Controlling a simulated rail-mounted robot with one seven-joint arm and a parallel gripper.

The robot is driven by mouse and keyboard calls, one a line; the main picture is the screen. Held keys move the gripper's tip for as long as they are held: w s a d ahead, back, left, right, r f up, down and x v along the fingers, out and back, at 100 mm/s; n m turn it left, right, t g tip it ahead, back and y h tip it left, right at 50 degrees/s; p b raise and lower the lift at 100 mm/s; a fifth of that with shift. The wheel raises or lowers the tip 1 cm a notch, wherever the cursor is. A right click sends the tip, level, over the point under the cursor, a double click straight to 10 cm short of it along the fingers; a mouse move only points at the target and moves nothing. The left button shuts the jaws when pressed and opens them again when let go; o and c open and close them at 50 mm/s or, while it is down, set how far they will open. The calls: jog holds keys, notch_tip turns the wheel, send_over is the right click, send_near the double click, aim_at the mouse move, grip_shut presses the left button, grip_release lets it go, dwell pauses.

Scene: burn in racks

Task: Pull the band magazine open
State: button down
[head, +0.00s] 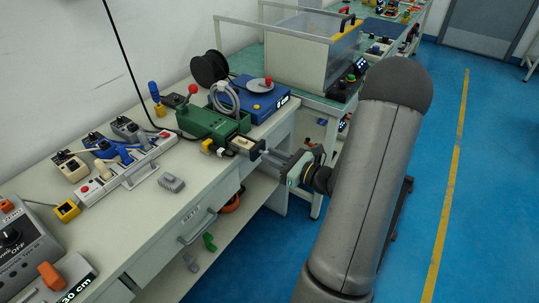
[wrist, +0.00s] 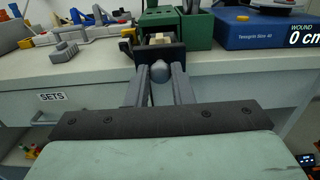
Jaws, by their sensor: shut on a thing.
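The band magazine is a dark drawer (head: 252,149) in the front of a green machine (head: 207,124) on the bench. It stands partly out, and a beige block shows inside it. In the wrist view the drawer's dark front (wrist: 161,53) faces me, with a grey round knob (wrist: 160,71) on it. My gripper (head: 272,156) reaches in from the right in the head view. Its two fingers, also in the wrist view (wrist: 160,78), are shut on the knob, one on each side. The fingers partly hide the drawer front in the head view.
A blue winder box (head: 262,106) stands beside the green machine. A power strip (head: 125,167) with plugs and a small grey part (head: 171,182) lie left on the bench. A SETS drawer (head: 198,222) sits below the bench edge. The blue floor on the right is open.

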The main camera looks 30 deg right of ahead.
jog(key=c, duration=1.3)
grip_release()
jog(key=shift+s+d, duration=0.15)
jog(key=shift+s, duration=0.15)
jog(key=shift+w, duration=0.1)
jog(key=v, duration=1.7)
jog(key=shift+s, duration=0.25)
